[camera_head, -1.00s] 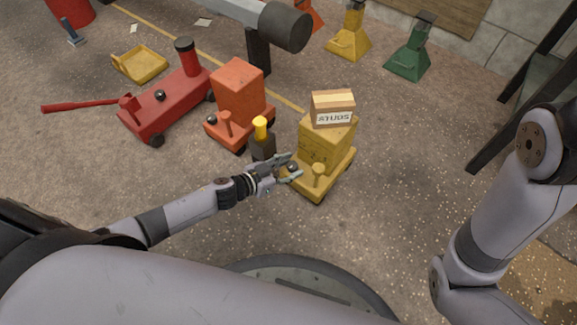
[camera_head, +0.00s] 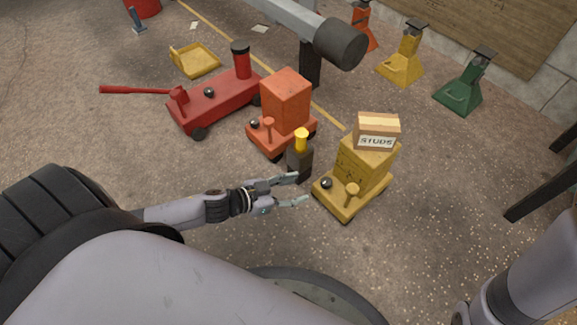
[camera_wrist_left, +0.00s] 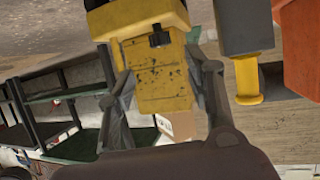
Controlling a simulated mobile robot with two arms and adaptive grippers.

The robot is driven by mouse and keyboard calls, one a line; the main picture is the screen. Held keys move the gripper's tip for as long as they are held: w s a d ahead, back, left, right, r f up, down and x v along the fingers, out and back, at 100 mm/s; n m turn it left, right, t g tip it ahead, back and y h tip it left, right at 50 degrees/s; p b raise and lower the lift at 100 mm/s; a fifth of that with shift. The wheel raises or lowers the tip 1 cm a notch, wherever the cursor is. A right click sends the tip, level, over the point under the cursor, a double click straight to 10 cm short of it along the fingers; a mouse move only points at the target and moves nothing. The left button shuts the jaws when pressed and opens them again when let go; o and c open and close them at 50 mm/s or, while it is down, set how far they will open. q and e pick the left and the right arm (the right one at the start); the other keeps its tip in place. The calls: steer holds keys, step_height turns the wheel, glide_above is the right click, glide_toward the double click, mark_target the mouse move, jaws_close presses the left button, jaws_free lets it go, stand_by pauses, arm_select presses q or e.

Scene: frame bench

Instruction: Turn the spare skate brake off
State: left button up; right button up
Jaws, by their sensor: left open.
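A yellow wheeled skate (camera_head: 365,165) stands right of centre with a black knob (camera_head: 326,183) and a yellow peg on its front deck. An orange skate (camera_head: 287,95) with a similar black knob (camera_head: 254,124) stands to its left; I cannot tell which is the spare. My left gripper (camera_head: 300,190) is open and empty, just left of the yellow skate and apart from it. In the left wrist view the yellow skate (camera_wrist_left: 160,75) and its black knob (camera_wrist_left: 159,39) show beyond the spread fingers. My right gripper is out of view; only that arm shows.
A studs box (camera_head: 376,132) sits on the yellow skate. A dark post with a yellow top (camera_head: 300,155) stands between the skates, close to my left gripper. A red trolley jack (camera_head: 215,100) and a yellow tray (camera_head: 194,61) lie behind. Floor at front right is clear.

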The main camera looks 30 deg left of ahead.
arm_select(q)
steer(key=shift+v, duration=0.85)
